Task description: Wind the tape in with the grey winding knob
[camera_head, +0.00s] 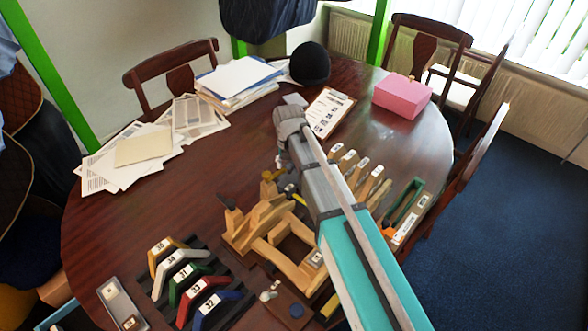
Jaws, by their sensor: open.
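A brown board (278,312) lies at the front edge of the table, right of the dark rack. It carries a small pale round piece (268,293) and a small grey round piece (296,311), which looks like the winding knob. I cannot make out any tape. My arm reaches in from the lower right, over the table.
Several numbered coloured angle pieces (198,292) sit in the dark rack at front left. Labelled wooden pieces (366,184) and a green frame (405,203) lie right of my arm. Papers, a clipboard (328,112) and a pink box (402,96) are farther back. The left-middle tabletop is clear.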

